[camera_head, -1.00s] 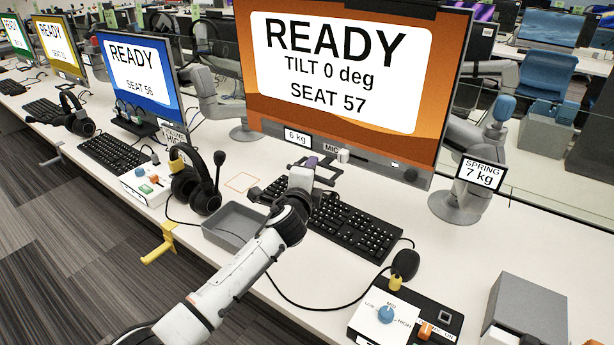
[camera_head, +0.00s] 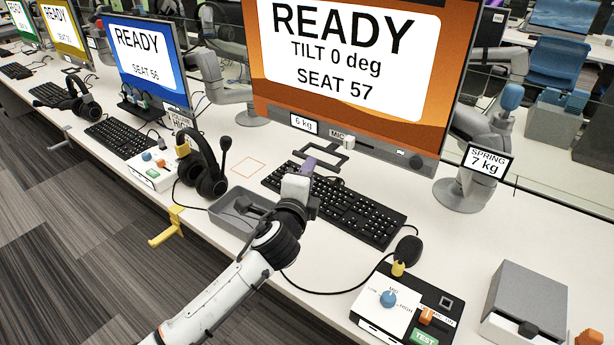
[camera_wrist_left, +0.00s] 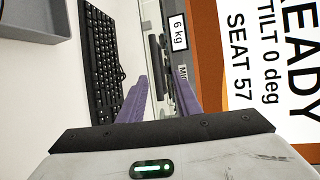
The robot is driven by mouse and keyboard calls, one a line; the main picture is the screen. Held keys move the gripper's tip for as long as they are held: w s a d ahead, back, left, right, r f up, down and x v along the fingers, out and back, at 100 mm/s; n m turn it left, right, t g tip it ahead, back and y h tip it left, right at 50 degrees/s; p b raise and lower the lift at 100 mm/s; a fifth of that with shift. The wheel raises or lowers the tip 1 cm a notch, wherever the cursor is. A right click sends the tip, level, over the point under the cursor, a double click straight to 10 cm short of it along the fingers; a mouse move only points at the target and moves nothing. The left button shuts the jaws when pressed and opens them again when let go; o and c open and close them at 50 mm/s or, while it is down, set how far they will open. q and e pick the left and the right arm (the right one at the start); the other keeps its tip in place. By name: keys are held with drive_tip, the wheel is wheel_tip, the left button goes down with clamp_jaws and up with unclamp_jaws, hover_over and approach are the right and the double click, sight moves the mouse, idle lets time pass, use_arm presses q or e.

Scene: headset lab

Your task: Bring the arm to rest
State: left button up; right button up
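My left arm comes in from the bottom of the head view. Its gripper (camera_head: 308,170) is above the far left part of the keyboard (camera_head: 350,212), in front of the orange monitor (camera_head: 440,110) reading "READY, TILT 0 deg, SEAT 57". In the left wrist view the two purple fingers (camera_wrist_left: 160,92) stand apart with nothing seen between them. The keyboard (camera_wrist_left: 103,50) lies to the left of them there, and the monitor's lower edge to the right. A dark frame (camera_head: 325,158) below the monitor shows beyond the fingers. My right gripper is not in view.
A grey tray (camera_head: 222,217) sits left of my forearm, with a headset (camera_head: 205,170) behind it. A yellow hook (camera_head: 168,232) hangs from the desk edge.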

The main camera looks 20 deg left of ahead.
use_arm(q)
drive_tip(key=shift+s+r, duration=0.15)
drive_tip(key=shift+s, duration=0.45)
drive_tip(key=s+a+f+n+g, duration=0.3)
drive_tip(key=s+f+n+g, duration=0.15)
drive_tip(key=s+f, duration=0.4)
drive_tip(key=s+a+f+n+g, duration=0.25)
drive_tip(key=s+f+n, duration=0.3)
drive_tip(key=s, duration=0.65)
drive_tip(key=s+a+f+n+g, duration=0.15)
drive_tip(key=s+n+g, duration=0.4)
drive_tip(key=s, duration=1.35)
drive_tip(key=w+d+f+t+h, duration=0.1)
drive_tip(key=w+d+f+t, duration=0.1)
drive_tip(key=f, duration=0.4)
drive_tip(key=w+d+f+t+h, duration=0.2)
drive_tip(key=d+f+t, duration=0.1)
drive_tip(key=f, duration=0.3)
drive_tip(key=shift+d+f+n, duration=0.35)
drive_tip(key=shift+f+n, duration=0.05)
drive_tip(key=shift+n, duration=0.05)
